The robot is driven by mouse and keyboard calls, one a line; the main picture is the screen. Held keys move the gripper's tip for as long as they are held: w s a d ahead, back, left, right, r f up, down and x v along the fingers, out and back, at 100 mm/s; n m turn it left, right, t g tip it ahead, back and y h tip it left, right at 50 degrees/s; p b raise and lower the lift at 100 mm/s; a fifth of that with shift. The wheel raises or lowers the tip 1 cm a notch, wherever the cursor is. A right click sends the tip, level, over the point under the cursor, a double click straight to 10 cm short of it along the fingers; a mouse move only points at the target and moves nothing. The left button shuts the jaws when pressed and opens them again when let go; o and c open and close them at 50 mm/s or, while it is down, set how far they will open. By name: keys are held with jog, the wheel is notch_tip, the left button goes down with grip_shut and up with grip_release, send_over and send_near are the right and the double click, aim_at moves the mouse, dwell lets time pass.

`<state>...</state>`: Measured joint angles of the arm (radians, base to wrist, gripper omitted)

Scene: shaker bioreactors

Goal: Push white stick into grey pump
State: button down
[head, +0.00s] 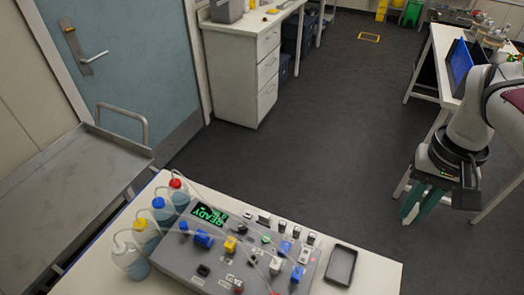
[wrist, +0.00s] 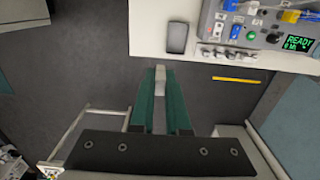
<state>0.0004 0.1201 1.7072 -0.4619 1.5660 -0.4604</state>
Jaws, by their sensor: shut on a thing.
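The grey pump (head: 175,258) lies on the white bench in the lower part of the head view, with a lit green READY display and coloured knobs and blocks on top. It also shows at the upper right of the wrist view (wrist: 272,42). My gripper (wrist: 160,82) has green fingers, shut on a small pale piece, seemingly the white stick (wrist: 160,88), between the fingertips. In the head view my gripper (head: 408,212) hangs over the floor at the right, well apart from the pump.
A dark shallow tray (head: 340,264) lies right of the pump on the bench (head: 385,272). Several bottles with coloured caps and tubes (head: 143,232) stand at the pump's left. A metal cart (head: 75,190) is at the left. The floor between the benches is clear.

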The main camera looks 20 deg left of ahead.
dwell(0.3)
jog(key=s+a+f+n, duration=0.2)
jog(key=a+f+n, duration=0.25)
jog(key=a, duration=0.65)
jog(key=s+a+f+n, duration=0.25)
jog(key=a+n, duration=0.35)
jog(key=a, duration=0.4)
jog(key=s+a+f+n, duration=0.2)
jog(key=s+a, duration=0.2)
jog(key=s+a+f+n, duration=0.2)
jog(key=s+a+n, duration=0.1)
jog(key=s+a, duration=0.1)
jog(key=s+a+f+n, duration=0.2)
jog(key=s+a, duration=0.2)
jog(key=a, duration=0.1)
jog(key=shift+s, duration=0.15)
jog(key=shift+n, duration=0.25)
jog(key=shift+s+a+f, duration=0.15)
jog(key=shift+f, duration=1)
jog(key=shift+s+a+f, duration=0.1)
jog(key=shift+s+f, duration=0.05)
jog(key=shift+f, duration=0.95)
jog(key=shift+f, duration=0.9)
